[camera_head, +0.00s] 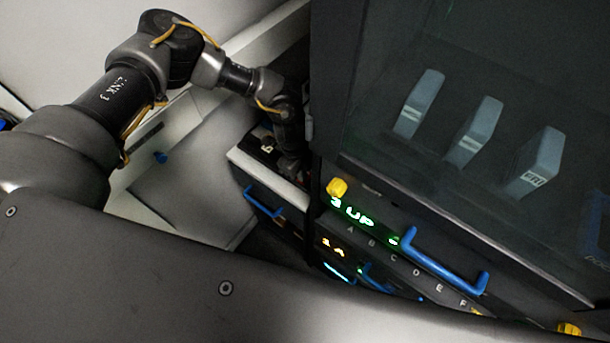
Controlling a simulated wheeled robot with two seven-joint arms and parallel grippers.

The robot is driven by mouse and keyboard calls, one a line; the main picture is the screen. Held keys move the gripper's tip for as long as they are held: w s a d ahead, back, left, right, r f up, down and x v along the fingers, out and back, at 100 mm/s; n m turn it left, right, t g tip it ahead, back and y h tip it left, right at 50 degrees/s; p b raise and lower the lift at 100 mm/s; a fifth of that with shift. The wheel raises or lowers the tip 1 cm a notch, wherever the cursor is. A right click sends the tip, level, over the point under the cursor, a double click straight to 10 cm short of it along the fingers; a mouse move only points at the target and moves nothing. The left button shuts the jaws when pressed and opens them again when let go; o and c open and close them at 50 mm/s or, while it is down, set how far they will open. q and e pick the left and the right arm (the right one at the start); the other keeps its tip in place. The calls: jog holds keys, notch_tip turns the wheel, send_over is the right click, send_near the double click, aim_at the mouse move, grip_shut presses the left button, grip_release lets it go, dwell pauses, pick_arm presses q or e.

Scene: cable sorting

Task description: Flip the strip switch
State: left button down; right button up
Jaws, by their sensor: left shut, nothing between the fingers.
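My left arm comes in from the left, and my left gripper (291,168) points down beside the dark cabinet. It is shut and holds nothing that I can see; its fingertips are dark and hard to make out. Below it is a black strip-like surface (262,143) with a small pale mark and a bit of red, behind a white ledge (268,180). The gripper covers part of this surface. I cannot make out a switch there, nor whether the fingertips touch anything. My right gripper is not in view.
The dark cabinet (335,90) fills the right side, with grey blocks (483,130) behind its glass. A green display (352,213), a yellow knob (337,187) and a blue handle (440,262) are on its front. Another blue handle (262,203) sits below the ledge.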

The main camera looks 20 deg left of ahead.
pick_arm(q)
jog(key=shift+f, duration=0.35)
notch_tip(320, 180, up, 7)
jog(key=p, duration=0.6)
dwell(0.3)
jog(key=shift+f, duration=0.1)
dwell(0.4)
